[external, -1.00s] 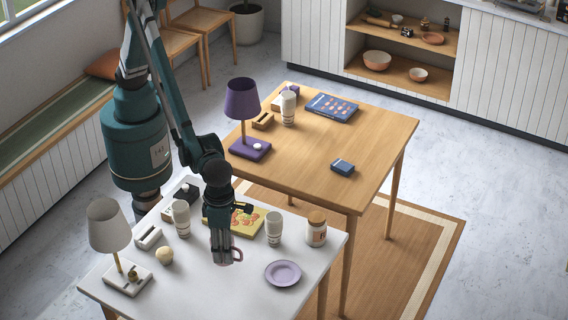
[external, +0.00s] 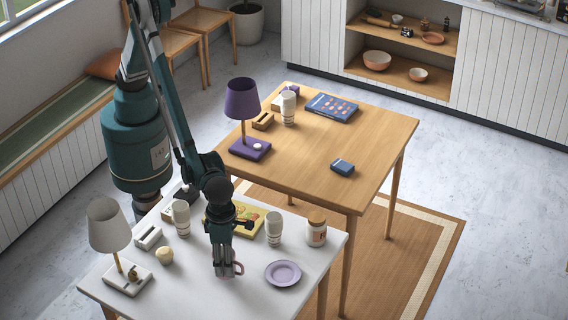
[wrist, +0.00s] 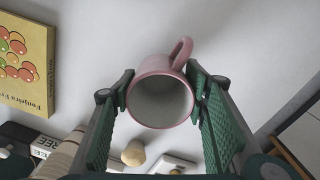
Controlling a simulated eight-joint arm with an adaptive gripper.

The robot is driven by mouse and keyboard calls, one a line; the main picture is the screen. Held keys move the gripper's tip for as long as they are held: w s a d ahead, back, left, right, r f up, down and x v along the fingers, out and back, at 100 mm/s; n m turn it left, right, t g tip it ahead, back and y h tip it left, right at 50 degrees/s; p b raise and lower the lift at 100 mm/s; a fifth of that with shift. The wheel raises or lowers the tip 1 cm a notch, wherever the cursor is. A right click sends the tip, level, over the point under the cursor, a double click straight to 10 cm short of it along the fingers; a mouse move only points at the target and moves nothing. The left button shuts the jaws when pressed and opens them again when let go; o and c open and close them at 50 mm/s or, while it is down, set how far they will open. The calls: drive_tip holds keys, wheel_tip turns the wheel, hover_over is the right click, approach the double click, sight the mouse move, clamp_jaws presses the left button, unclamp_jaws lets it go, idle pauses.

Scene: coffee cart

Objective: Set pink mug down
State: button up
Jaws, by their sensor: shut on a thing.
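The pink mug (external: 238,268) is between the fingers of my gripper (external: 227,270), over the front middle of the white table (external: 190,285). In the external view the fingers hide most of it, and its handle shows on the right. In the wrist view the pink mug (wrist: 184,55) shows its open mouth, with the handle at the upper right. My gripper (wrist: 160,94) is shut on it, one finger on each side. The mug is at or very near the tabletop; I cannot tell whether it touches.
A lavender plate (external: 283,273) lies to the mug's right. A white-grey cup (external: 274,230), a jar (external: 316,231) and a yellow box (external: 247,224) stand behind. A lamp (external: 109,226) and a round pale object (external: 165,255) are at the left. The front of the table is clear.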

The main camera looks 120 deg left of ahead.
drive_tip(key=shift+f, duration=1.4)
drive_tip(key=shift+f+b, duration=0.2)
drive_tip(key=shift+b, duration=0.1)
drive_tip(key=o, duration=1.1)
drive_tip(key=shift+c, duration=0.2)
drive_tip(key=shift+r, duration=0.2)
wheel_tip(320, 180, up, 12)
drive_tip(key=p, duration=0.1)
drive_tip(key=shift+p, duration=0.4)
drive_tip(key=shift+r, duration=0.1)
